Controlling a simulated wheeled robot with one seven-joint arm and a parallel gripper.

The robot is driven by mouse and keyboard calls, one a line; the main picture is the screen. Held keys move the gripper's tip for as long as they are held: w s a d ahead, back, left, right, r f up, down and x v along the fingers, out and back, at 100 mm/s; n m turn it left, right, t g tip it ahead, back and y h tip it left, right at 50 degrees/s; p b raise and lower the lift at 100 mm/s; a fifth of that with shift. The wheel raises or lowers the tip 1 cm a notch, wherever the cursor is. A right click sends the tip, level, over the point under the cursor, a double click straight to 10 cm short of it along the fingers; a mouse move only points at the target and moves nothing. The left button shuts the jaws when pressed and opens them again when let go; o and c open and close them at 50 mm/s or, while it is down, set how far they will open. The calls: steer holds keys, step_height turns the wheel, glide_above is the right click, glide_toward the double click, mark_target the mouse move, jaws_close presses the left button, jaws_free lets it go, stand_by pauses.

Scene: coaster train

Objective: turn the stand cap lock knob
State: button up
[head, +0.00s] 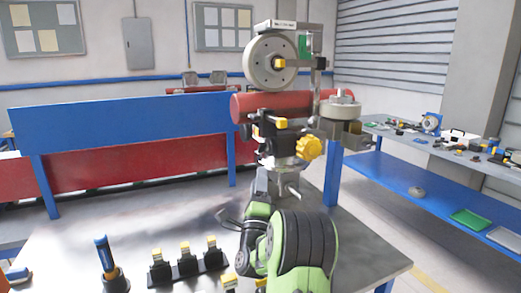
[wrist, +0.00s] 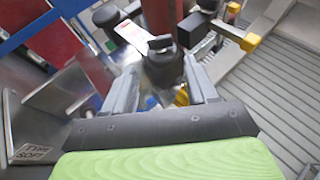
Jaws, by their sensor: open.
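The stand assembly (head: 272,62) rises behind my arm in the head view, with a grey wheel at its top and a red cylinder across its middle. A yellow lobed knob (head: 309,148) sits on its lower right side. I cannot tell for sure which part is the cap lock knob. In the wrist view, my gripper (wrist: 160,72) is open, its two grey fingers on either side of a black knob-like part (wrist: 164,62). I cannot tell whether they touch it. A bit of yellow (wrist: 182,95) shows low near the right finger.
The grey bench (head: 368,256) holds several black holders with yellow-topped pieces (head: 185,262) and a blue-handled tool (head: 104,255) at the front left. A blue and red barrier (head: 125,125) stands behind. A blue-shelved side bench (head: 400,170) with small parts is at right.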

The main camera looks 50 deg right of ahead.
mark_target(261, 150)
steer(key=p+x, duration=0.3)
steer(key=x, duration=0.6)
steer(key=shift+w+d+r, duration=0.1)
steer(key=shift+d+r, duration=0.05)
steer(key=shift+r, duration=0.05)
steer(key=shift+c, duration=0.3)
steer(key=shift+p, duration=0.35)
steer(key=c, duration=0.7)
